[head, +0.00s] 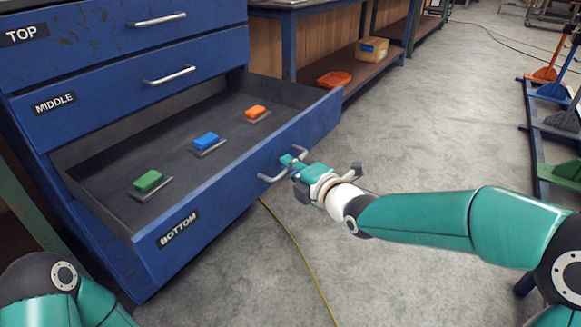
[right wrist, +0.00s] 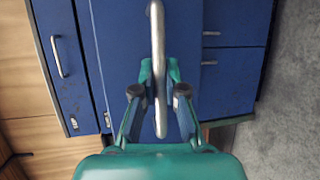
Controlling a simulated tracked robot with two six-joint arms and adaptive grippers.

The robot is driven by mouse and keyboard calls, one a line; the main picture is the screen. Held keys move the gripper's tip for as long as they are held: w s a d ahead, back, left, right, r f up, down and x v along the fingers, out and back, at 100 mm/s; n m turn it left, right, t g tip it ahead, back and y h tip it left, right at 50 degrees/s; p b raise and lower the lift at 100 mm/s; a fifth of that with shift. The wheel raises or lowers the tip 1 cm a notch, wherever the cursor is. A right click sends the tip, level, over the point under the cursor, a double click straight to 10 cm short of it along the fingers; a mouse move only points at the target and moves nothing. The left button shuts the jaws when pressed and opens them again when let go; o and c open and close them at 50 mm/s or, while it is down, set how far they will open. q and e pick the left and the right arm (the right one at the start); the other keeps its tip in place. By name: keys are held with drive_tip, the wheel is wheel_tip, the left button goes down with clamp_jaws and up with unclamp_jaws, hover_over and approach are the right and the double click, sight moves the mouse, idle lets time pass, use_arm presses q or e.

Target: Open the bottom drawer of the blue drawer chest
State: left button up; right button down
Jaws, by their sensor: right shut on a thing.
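The blue drawer chest (head: 85,55) stands at the left in the head view. Its bottom drawer (head: 240,185), labelled BOTTOM, is pulled well out. The top and middle drawers are closed. My right gripper (head: 286,161) is at the bottom drawer's metal bar handle (head: 270,178). In the right wrist view the handle (right wrist: 158,60) runs between the fingers of the right gripper (right wrist: 159,92), which is shut on it. My left gripper is out of view; only part of my left arm shows at the lower left.
In the open drawer lie a green block (head: 148,180), a blue block (head: 206,141) and an orange block (head: 255,111), each on a dark plate. A yellow cable (head: 300,250) runs over the floor. A workbench with an orange tray (head: 334,78) stands behind. A rack is at the right.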

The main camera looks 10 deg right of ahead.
drive_tip(key=shift+s+d+f, duration=0.15)
drive_tip(key=shift+s+f, duration=0.05)
drive_tip(key=shift+f, duration=0.05)
drive_tip(key=c, duration=1.2)
unclamp_jaws()
drive_tip(key=shift+w+d, duration=0.1)
drive_tip(key=shift+r, duration=0.15)
drive_tip(key=v, duration=1.2)
